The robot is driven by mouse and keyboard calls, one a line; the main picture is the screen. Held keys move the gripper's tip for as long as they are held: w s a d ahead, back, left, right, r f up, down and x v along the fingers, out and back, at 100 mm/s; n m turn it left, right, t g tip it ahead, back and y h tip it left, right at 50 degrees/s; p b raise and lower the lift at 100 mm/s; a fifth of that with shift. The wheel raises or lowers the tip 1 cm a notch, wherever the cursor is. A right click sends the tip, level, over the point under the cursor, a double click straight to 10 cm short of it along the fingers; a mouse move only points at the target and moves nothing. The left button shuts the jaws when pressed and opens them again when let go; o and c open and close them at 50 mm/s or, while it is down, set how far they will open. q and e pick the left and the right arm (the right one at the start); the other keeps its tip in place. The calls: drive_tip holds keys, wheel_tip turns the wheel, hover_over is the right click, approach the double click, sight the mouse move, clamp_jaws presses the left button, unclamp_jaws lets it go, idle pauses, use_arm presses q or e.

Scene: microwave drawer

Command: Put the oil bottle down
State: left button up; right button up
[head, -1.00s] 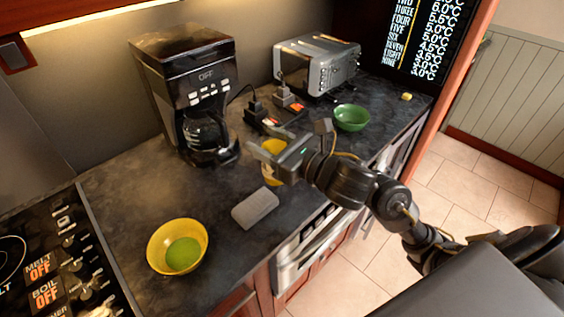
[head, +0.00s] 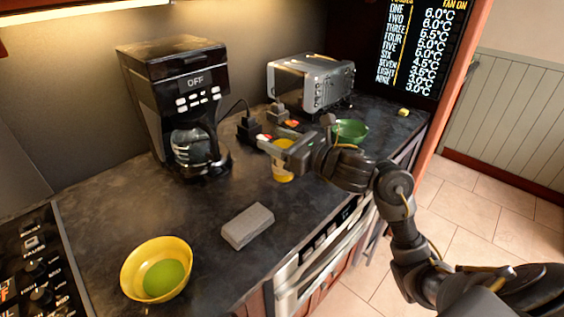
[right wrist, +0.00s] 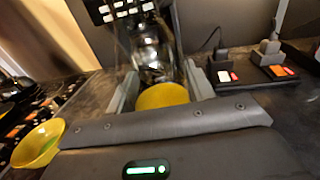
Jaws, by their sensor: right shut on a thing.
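The oil bottle (head: 283,174) shows as a yellow body below my right gripper (head: 272,146), over the counter's front half between the grey block and the green bowl. The gripper is shut on it and hides its upper part. In the right wrist view the yellow bottle (right wrist: 163,97) sits between the two fingers of my right gripper (right wrist: 163,90). I cannot tell whether its base touches the counter. My left gripper is not in view.
The dark counter (head: 150,215) holds a yellow bowl (head: 130,268) with green inside, a grey block (head: 247,226), a coffee maker (head: 180,105), a toaster (head: 310,82), plugs in sockets (head: 250,128) and a green bowl (head: 350,131). Counter left of the block is clear.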

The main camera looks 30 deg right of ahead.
wheel_tip(320, 180, down, 7)
drive_tip(key=w+d+p, duration=0.1)
drive_tip(key=w+d, duration=0.1)
drive_tip(key=shift+w+d, duration=0.2)
drive_tip(key=shift+w, duration=0.05)
drive_tip(key=shift+f, duration=0.2)
drive_tip(key=shift+f, duration=0.15)
drive_tip(key=o, duration=1.1)
drive_tip(key=shift+o, duration=0.2)
